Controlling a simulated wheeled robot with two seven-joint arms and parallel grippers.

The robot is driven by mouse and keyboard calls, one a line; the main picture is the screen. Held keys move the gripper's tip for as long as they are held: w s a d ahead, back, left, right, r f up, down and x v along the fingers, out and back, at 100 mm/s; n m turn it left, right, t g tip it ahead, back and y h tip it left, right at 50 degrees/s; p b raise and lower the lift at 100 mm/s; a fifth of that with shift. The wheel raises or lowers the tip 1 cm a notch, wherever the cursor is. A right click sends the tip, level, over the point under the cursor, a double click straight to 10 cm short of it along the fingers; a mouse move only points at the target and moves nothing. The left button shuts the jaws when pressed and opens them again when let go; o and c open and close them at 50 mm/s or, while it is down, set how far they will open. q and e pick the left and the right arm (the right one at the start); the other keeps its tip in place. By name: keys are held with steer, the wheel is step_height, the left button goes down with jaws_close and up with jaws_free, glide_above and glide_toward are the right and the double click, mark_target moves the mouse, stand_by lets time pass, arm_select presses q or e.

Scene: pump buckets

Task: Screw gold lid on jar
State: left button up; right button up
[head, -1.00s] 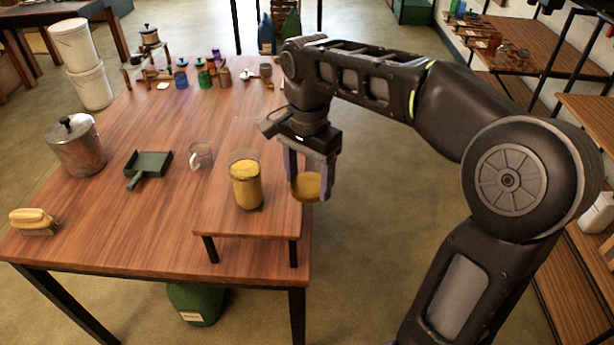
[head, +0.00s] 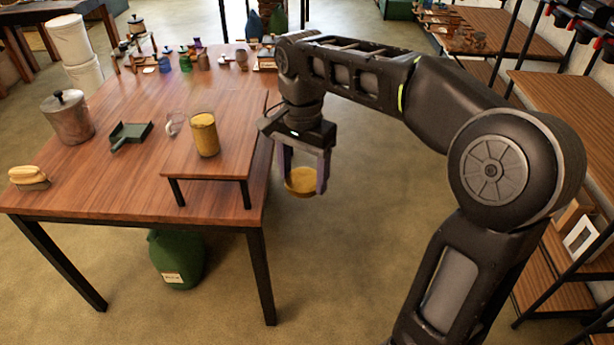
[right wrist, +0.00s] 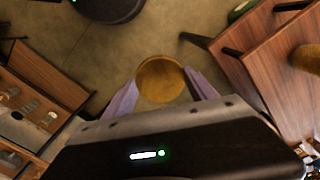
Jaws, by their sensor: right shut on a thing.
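The gold lid (head: 301,182) is held between the fingers of my right gripper (head: 304,172), out beyond the right edge of the table and over the floor. The round gold lid also shows between the purple fingers in the right wrist view (right wrist: 160,79). The glass jar (head: 205,136) with yellow contents stands upright and open on the small raised wooden stand (head: 228,168), to the left of the gripper and apart from it. In the right wrist view, part of the jar (right wrist: 307,57) shows at the right edge. My left gripper is not in view.
A clear mug (head: 175,123), a green dustpan (head: 129,136), a metal pot (head: 68,117) and a brush (head: 29,177) are on the table (head: 110,190). Several small jars stand at its far end. A green bag (head: 176,258) sits under the table. Shelves line the right side.

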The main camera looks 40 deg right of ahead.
steer(key=w+a+f+n, duration=0.3)
steer(key=w+f+n, duration=0.55)
steer(key=f, duration=0.25)
steer(key=s+a+f+n, duration=0.1)
steer(key=a+f, duration=0.3)
steer(key=f, duration=0.5)
steer(key=s+a+f+n, duration=0.2)
steer(key=a+f+n, duration=0.2)
steer(key=f, duration=0.5)
steer(key=shift+a, duration=0.55)
